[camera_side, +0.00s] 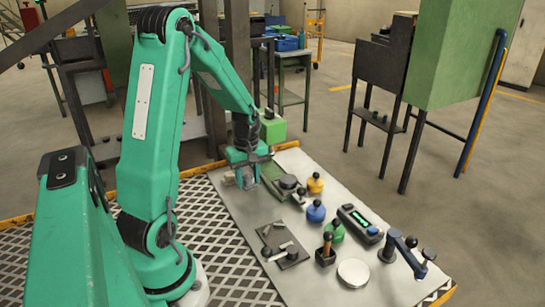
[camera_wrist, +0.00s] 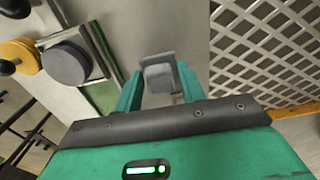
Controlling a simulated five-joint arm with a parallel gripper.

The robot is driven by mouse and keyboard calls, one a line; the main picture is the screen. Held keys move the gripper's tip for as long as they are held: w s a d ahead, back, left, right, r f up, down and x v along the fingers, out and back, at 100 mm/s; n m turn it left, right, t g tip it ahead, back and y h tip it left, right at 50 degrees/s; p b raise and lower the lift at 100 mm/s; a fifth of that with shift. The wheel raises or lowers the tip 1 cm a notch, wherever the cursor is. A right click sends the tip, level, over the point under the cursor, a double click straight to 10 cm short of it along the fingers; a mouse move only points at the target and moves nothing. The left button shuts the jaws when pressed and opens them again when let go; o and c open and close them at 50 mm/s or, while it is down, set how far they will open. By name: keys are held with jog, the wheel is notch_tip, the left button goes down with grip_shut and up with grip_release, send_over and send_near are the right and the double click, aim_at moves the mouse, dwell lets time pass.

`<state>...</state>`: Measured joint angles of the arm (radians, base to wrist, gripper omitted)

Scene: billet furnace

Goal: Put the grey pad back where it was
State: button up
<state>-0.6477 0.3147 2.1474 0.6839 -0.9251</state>
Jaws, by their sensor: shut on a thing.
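The grey pad (camera_wrist: 158,75) sits between the two green fingers of my gripper (camera_wrist: 158,88) in the wrist view, with a lighter lower face and a darker upper part. In the side view my gripper (camera_side: 246,176) is low over the far left part of the pale table top (camera_side: 225,195), shut on the pad, which is mostly hidden there by the fingers. I cannot tell whether the pad touches the table.
A dark disc (camera_side: 288,182) on a green plate (camera_side: 272,175) lies right of my gripper. Yellow (camera_side: 315,184), blue (camera_side: 316,212) and green (camera_side: 334,231) knobbed weights stand nearby. A display unit (camera_side: 360,223) and a dark plate (camera_side: 283,245) lie nearer.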

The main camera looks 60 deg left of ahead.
aim_at(248, 188)
jog(key=shift+a+f, duration=0.1)
jog(key=shift+f, duration=0.05)
jog(key=shift+f, duration=1.9)
jog(key=shift+f, duration=0.15)
jog(key=o, duration=0.9)
jog(key=shift+o, duration=0.2)
notch_tip(248, 188, up, 12)
jog(key=shift+r, duration=0.2)
